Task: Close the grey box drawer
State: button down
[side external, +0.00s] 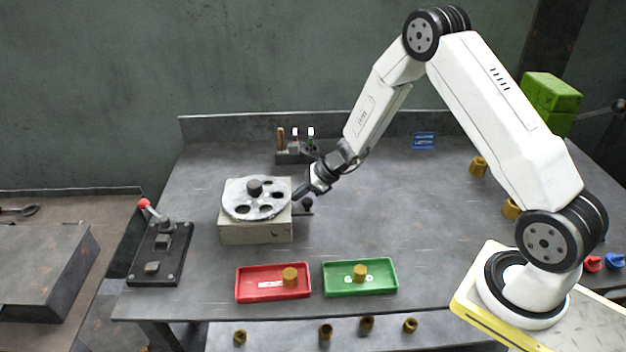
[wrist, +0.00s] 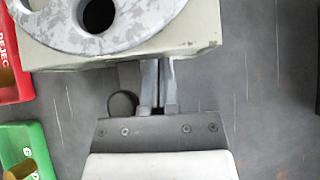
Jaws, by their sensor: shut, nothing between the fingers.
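The grey box (side external: 256,232) stands on the table with a round grey metal disc (side external: 250,208) on top. A dark round knob (side external: 308,202) sticks out at the box's right side; the knob also shows in the wrist view (wrist: 122,104). How far the drawer stands open cannot be told. My gripper (side external: 298,194) is at the box's right side, close to the knob. In the wrist view my gripper (wrist: 160,66) is shut and empty, its fingertips at the edge of the box (wrist: 130,58), with the knob just left of the fingers. Whether they touch is unclear.
A red tray (side external: 250,294) and a green tray (side external: 335,290) stand in front, each holding a brass piece. A lever device (side external: 160,255) with a red knob is at left. A small tool holder (side external: 292,156) stands behind.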

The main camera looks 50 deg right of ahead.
jog(key=shift+w+a+r, duration=0.1)
jog(key=shift+a, duration=0.1)
jog(key=shift+s+d, duration=0.35)
jog(key=s+d, duration=0.2)
jog(key=shift+s+d, duration=0.1)
jog(key=shift+d, duration=0.2)
jog(key=v, duration=1)
jog(key=shift+s+a, duration=0.1)
jog(key=s+a+r+n+g+h, duration=0.2)
jog(key=s+a+n, duration=0.3)
jog(key=n, duration=0.8)
jog(key=s+a+r+n+g+h, duration=0.1)
jog(key=s+a+r+n+h, duration=0.2)
jog(key=s+n, duration=0.6)
jog(key=a+n+h, duration=0.1)
jog(key=a+n, duration=0.1)
jog(key=n, duration=0.3)
jog(key=shift+s+a+g, duration=0.2)
jog(key=shift+a+g, duration=0.15)
jog(key=shift+g, duration=0.05)
